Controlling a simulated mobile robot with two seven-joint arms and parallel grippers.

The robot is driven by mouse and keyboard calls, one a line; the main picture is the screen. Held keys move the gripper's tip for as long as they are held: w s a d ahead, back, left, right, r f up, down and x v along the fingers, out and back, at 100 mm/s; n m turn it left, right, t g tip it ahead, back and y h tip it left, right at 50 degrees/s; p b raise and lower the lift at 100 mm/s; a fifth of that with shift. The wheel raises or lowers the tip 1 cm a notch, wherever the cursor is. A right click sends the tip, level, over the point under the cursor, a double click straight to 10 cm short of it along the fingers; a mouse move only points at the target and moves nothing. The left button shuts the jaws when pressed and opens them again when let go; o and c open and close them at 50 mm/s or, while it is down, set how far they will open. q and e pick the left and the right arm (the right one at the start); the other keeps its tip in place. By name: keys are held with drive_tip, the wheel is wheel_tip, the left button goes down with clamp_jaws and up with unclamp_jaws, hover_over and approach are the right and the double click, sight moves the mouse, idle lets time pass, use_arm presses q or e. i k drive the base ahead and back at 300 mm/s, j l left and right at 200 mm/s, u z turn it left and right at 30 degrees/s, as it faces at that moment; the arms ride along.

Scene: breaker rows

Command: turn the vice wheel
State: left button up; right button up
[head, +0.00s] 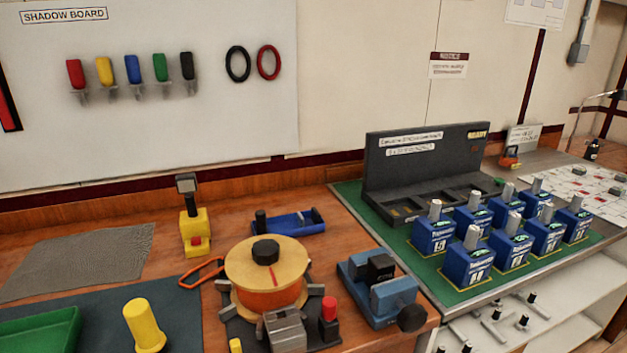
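A blue vice (354,288) stands at the front right corner of the wooden bench. A black block (380,267) sits between its jaws. A dark round wheel (411,318) is on the vice's near right end, close to the bench edge. I cannot make out a mark on the wheel that shows how far it is turned. Neither of my grippers is in the head view.
Left of the vice are a wooden-topped drum (240,268) with a black knob and a red-topped post (329,312). A blue tray (290,221) lies behind. On the right, several blue breakers (433,238) stand on a green mat (350,197) before a dark rack (400,170).

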sight(411, 316)
drive_tip(key=l+z, duration=0.1)
drive_tip(key=z, duration=0.6)
drive_tip(key=k, duration=0.05)
